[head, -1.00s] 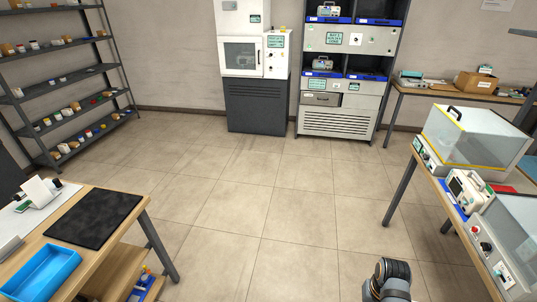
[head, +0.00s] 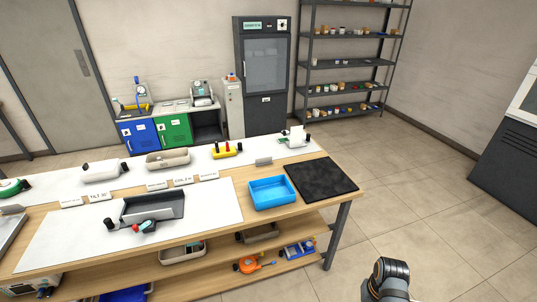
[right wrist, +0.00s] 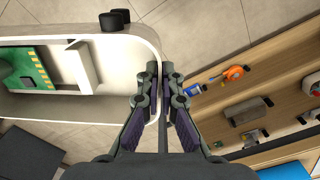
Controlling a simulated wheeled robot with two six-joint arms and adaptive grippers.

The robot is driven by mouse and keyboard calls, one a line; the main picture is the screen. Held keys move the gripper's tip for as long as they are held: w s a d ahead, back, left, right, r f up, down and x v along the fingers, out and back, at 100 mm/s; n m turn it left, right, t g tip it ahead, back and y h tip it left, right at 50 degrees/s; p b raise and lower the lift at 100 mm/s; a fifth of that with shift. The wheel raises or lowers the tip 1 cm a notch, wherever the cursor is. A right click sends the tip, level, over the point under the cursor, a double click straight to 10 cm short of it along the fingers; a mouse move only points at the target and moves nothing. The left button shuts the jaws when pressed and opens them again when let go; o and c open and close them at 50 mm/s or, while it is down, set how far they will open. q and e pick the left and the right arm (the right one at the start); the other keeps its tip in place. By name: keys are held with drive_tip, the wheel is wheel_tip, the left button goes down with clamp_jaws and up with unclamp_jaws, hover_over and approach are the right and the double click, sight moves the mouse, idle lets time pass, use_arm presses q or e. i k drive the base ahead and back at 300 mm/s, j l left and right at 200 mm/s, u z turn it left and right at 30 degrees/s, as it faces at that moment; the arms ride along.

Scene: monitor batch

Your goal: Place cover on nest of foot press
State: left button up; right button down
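A white shell (right wrist: 140,38), which looks like the cover, fills the left of the right wrist view. It has rounded corners, black feet and a green board (right wrist: 28,68) inside it; its left end is cut off. My right gripper (right wrist: 161,70) is shut on the shell's edge wall and holds it above the floor. In the head view, two small machines stand on a back bench, one with blue and yellow parts (head: 138,101) and one grey (head: 202,93). I cannot tell which is the foot press, and no nest is clear. My left gripper is out of view.
A wooden workbench (head: 345,196) with a blue tray (head: 271,191), black mat (head: 321,178) and grey tray (head: 153,207) stands ahead left. Its lower shelf (head: 220,262) holds tools. A dark cabinet (head: 262,80) and shelving (head: 344,64) stand behind.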

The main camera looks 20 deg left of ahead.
sight(153, 209)
drive_tip(key=u, duration=2.2)
